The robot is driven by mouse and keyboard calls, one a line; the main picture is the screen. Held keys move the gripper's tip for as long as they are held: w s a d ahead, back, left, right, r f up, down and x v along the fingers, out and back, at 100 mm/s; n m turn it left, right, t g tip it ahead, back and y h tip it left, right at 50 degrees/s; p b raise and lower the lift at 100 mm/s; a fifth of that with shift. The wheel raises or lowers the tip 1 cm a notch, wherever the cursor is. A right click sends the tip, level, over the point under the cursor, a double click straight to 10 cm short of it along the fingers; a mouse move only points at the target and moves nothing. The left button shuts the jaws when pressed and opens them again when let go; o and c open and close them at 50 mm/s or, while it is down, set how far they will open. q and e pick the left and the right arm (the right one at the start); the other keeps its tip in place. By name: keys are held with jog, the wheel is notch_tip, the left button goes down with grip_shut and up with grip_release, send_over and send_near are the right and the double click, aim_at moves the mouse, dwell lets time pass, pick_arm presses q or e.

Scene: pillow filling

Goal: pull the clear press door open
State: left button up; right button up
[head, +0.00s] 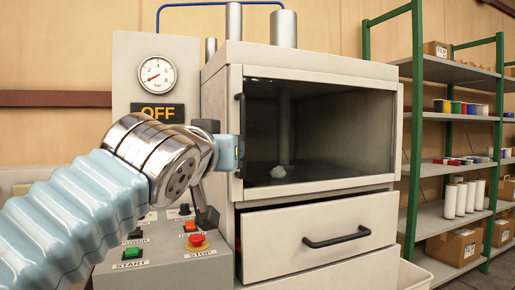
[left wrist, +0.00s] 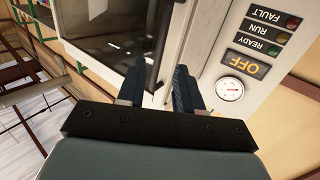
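The press's clear door (head: 320,125) looks closed, a pale frame around a dark see-through pane. Its black upright handle (head: 240,125) is at the door's left edge. My left gripper (head: 238,152) is at the lower part of this handle. In the left wrist view its two fingers (left wrist: 157,88) stand apart, with the black handle (left wrist: 158,45) running in line with the gap between them. I cannot tell whether either finger touches it. My right gripper is not in view.
A drawer (head: 320,236) with a black handle is under the door. The control panel (head: 165,255) with START and STOP buttons lies below my left arm. A gauge (head: 156,74) and an OFF sign (head: 159,112) are behind it. Green-posted shelves (head: 455,119) stand at the right.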

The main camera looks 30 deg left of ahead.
pick_arm(q)
jog(key=s+r, duration=0.1)
jog(key=r, duration=0.1)
jog(key=p, duration=0.3)
send_over(243, 170)
jog(key=shift+w+a+f+y, duration=0.2)
jog(key=shift+w+y, duration=0.1)
jog(key=shift+y, duration=0.1)
grip_shut()
